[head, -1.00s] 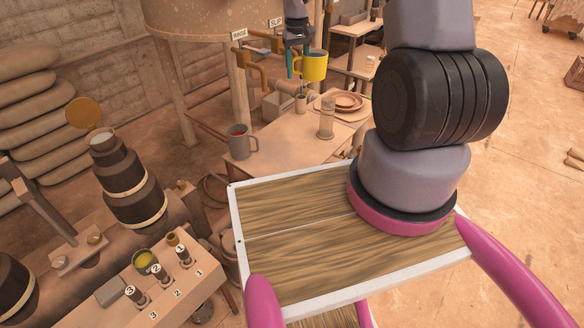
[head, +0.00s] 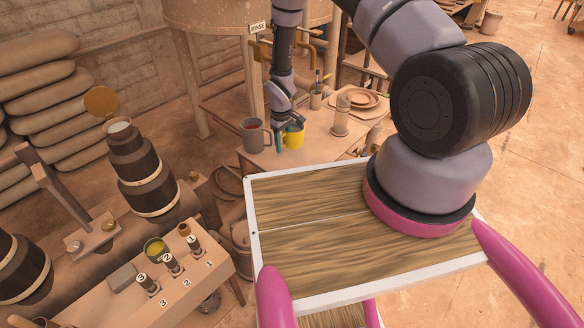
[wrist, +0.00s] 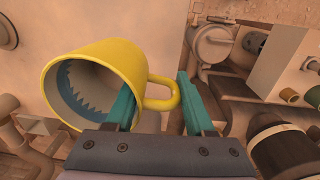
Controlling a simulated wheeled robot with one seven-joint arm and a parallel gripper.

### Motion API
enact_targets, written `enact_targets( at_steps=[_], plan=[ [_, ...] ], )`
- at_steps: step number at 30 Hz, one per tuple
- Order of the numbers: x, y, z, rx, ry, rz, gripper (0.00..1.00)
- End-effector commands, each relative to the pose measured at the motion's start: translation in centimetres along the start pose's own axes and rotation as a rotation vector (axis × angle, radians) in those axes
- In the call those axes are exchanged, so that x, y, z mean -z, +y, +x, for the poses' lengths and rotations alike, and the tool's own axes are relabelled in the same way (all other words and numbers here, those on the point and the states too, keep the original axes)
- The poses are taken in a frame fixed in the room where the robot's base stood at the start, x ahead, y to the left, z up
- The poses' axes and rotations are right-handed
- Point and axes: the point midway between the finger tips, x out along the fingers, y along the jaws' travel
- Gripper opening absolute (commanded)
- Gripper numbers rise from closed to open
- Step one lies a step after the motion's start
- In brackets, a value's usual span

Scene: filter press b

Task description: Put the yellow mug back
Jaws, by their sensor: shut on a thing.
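The yellow mug (head: 294,137) is low over or on the table (head: 313,147), just right of a grey mug (head: 252,136). I cannot tell whether its base touches the tabletop. In the wrist view the yellow mug (wrist: 93,60) is large, its mouth toward the lower left, with a blue-grey interior. My gripper (wrist: 160,100) is shut on the yellow mug, with its handle between the teal fingers. In the head view my gripper (head: 279,140) comes down from above, partly in front of the mug.
A clear cylinder (head: 341,115), stacked plates (head: 366,98) and a cup with brushes (head: 316,97) stand farther right on the table. A tank with a RINSE sign (head: 258,28) is behind. The numbered valve bench (head: 180,262) is at lower left.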

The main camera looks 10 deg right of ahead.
Motion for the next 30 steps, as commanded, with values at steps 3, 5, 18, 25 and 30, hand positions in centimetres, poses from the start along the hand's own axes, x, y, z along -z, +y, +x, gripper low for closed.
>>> enact_targets(
  at_steps=[3, 5, 18, 25, 30],
  plan=[
    [-0.2, -0.8, 1.8, -0.004, 0.0, -0.035, 0.0],
    [-0.2, -0.9, 2.7, -0.005, 0.0, -0.043, 0.0],
    [-0.2, -1.1, 8.4, -0.005, 0.002, -0.045, 0.0],
    [-0.2, -1.3, 11.7, -0.005, 0.001, -0.045, 0.0],
    [-0.1, -1.2, 11.9, -0.006, 0.003, -0.044, 0.0]
  ],
)
